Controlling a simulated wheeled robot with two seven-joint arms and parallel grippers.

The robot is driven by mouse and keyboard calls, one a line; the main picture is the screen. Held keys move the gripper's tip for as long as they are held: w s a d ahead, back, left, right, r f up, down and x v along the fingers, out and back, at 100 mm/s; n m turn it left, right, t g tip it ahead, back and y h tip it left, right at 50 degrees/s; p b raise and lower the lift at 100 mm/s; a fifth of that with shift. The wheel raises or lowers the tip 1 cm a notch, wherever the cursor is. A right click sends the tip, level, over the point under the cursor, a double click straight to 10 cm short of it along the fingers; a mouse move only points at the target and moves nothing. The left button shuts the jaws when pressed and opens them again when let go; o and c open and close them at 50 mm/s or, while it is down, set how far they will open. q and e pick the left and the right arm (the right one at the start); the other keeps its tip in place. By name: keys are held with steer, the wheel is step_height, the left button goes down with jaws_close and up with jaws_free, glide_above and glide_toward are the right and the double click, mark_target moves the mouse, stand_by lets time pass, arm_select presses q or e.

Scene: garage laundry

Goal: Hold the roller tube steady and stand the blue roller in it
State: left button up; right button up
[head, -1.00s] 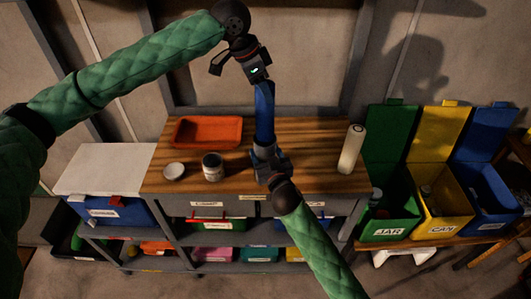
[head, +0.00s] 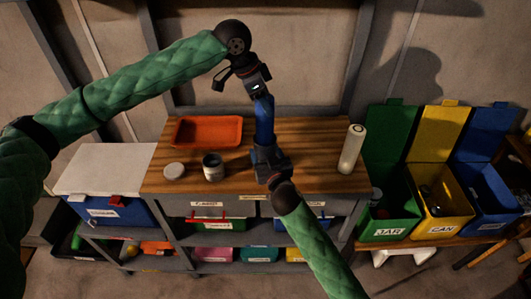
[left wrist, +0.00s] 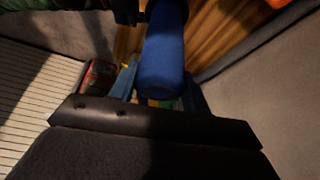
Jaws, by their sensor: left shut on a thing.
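The blue roller (head: 264,122) stands nearly upright above the middle of the wooden bench top in the head view. My left gripper (head: 259,91) is shut on its upper end. In the left wrist view the roller (left wrist: 165,62) shows as a blue cylinder with a rounded end. My right gripper (head: 266,154) is at the roller's lower end, low over the bench. I cannot make out the roller tube there, nor whether the roller's lower end is inside it. The right fingers overlap dark parts, so their closure is unclear.
On the bench top (head: 310,160) are an orange tray (head: 207,131), a small jar (head: 212,166), a white round lid (head: 174,170) and an upright white cylinder (head: 351,149). Green (head: 390,222), yellow (head: 440,222) and blue (head: 490,215) bins stand to the right.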

arm_select(q)
steer(key=o, duration=1.3)
steer(key=shift+o, duration=0.2)
steer(key=v, duration=1.2)
steer(key=shift+a, duration=0.1)
arm_select(e)
steer(key=o, duration=1.1)
steer(key=shift+c, duration=0.2)
steer(key=v, duration=1.2)
arm_select(q)
steer(key=shift+f, duration=0.1)
